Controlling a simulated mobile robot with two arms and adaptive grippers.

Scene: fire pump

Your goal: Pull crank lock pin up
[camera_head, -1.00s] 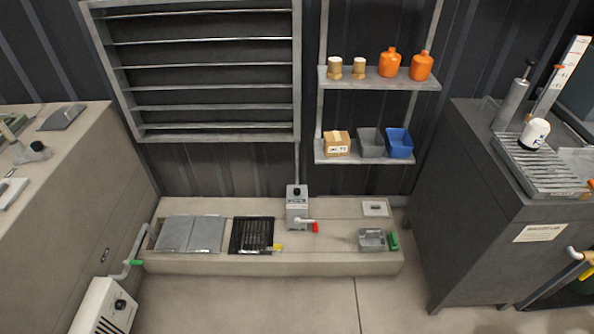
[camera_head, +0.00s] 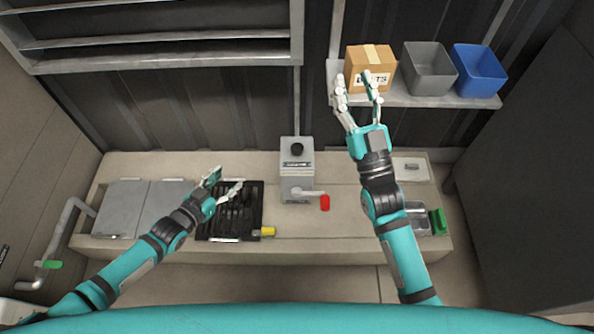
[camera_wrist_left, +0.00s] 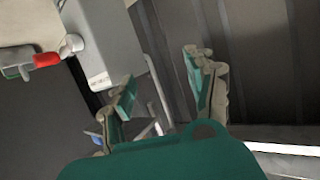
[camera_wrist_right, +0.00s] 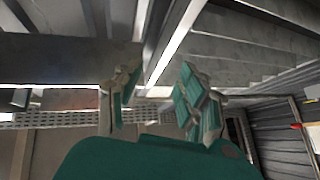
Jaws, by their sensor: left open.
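I cannot tell which part is the lock pin. My left gripper (camera_head: 228,179) is open and empty, left of the box, above the black grate. In the left wrist view, the box (camera_wrist_left: 100,40) and red grip (camera_wrist_left: 46,59) lie at upper left, outside the fingers. My right gripper (camera_head: 355,83) is open, in front of the carton, apparently holding nothing.
The wall shelf (camera_head: 415,98) holds a carton (camera_head: 384,62), a grey bin (camera_head: 429,70) and a blue bin (camera_head: 478,72). The black grate (camera_head: 250,215) has a yellow handle (camera_head: 267,231). A green handle (camera_head: 438,222) is at right. A dark cabinet (camera_head: 530,190) stands far right.

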